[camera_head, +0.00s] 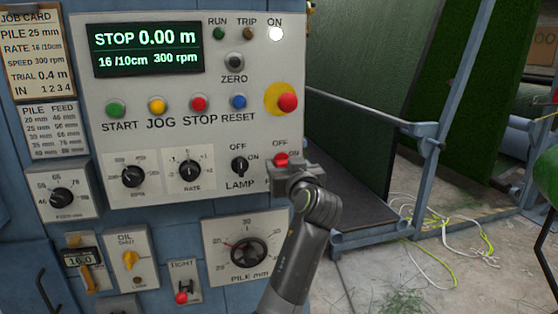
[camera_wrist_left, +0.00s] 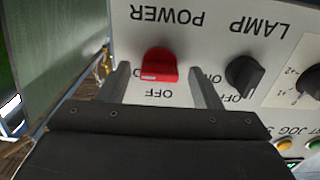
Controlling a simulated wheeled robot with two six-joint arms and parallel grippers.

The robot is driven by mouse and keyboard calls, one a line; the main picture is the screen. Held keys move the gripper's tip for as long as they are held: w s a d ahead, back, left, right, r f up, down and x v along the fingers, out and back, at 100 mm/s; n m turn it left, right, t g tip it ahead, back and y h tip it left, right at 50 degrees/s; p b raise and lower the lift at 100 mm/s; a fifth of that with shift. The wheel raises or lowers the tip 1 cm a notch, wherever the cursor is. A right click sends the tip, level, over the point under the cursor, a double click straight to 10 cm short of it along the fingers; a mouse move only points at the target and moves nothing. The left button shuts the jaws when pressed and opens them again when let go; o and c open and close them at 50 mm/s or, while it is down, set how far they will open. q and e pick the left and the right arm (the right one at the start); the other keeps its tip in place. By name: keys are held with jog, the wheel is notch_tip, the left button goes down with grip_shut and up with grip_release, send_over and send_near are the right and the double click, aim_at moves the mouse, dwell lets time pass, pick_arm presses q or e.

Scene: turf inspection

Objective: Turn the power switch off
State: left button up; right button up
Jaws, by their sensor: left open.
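The power switch (camera_head: 281,159) is a red knob on the grey control panel (camera_head: 140,82). My left gripper (camera_wrist_left: 160,72) is open, with one finger on each side of the knob and a visible gap to each. In the head view my left gripper (camera_head: 282,170) covers the switch's lower part and its label. My right gripper is not in view.
The black lamp knob (camera_head: 239,166) is close beside the switch; it also shows in the wrist view (camera_wrist_left: 245,75). The red emergency button (camera_head: 287,102) sits above. The ON light (camera_head: 276,34) glows white. A blue rail frame (camera_head: 372,110) stands to the right.

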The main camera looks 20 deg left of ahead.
pick_arm(q)
jog(key=shift+w+a, duration=0.2)
jog(key=shift+w, duration=0.1)
jog(key=shift+s+d+r, duration=0.2)
jog(key=shift+s+d, duration=0.05)
jog(key=shift+c, duration=2.3)
jog(key=c, duration=0.5)
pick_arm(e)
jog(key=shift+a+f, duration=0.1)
